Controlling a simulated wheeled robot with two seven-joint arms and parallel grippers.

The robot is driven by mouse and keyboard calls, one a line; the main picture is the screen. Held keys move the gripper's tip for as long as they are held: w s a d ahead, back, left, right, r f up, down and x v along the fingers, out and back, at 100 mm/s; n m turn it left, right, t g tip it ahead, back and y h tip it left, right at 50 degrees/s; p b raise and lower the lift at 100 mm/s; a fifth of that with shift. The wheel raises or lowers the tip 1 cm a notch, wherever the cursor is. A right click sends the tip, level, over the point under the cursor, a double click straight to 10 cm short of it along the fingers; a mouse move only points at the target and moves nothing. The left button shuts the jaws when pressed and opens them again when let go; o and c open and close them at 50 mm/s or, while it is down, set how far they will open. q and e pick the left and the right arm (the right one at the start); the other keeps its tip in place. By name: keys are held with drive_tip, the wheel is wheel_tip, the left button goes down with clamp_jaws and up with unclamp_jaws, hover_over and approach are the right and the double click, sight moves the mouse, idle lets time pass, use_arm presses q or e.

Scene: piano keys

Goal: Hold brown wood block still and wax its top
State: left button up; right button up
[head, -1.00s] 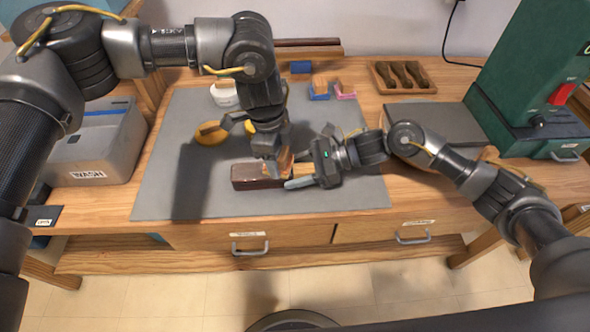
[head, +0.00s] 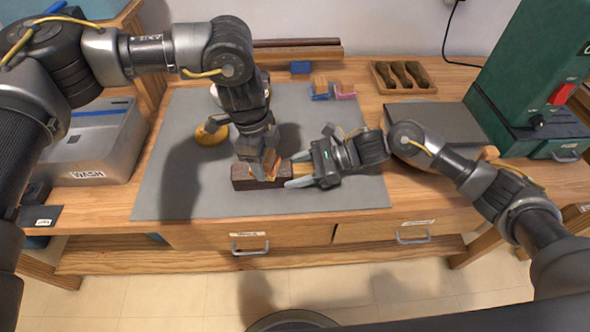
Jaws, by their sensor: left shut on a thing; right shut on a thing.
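The dark brown wood block (head: 243,181) lies flat on the grey mat (head: 165,190) near its front edge. My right gripper (head: 291,176) is shut on the right end of the block, coming from the right. My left gripper (head: 261,164) points down and is shut on a small orange-brown piece (head: 268,170) at the block's top. The fingers partly hide this piece, so its exact contact with the block is hard to tell. A round yellow tin (head: 211,134) sits on the mat to the left, behind the block.
A grey bin marked WASH (head: 95,150) stands at the left. Blue and pink brushes (head: 332,90) and a wooden tray of dark tools (head: 402,77) lie at the back. A green machine (head: 530,80) stands at the right. The mat's front left is clear.

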sight(241, 172)
use_arm(q)
drive_tip(key=shift+a+f, duration=0.15)
drive_tip(key=shift+a, duration=1.4)
drive_tip(key=shift+s+a+f, duration=0.1)
drive_tip(key=shift+a, duration=1.55)
drive_tip(key=shift+d, duration=0.1)
drive_tip(key=shift+d, duration=1.6)
drive_tip(key=shift+d, duration=0.15)
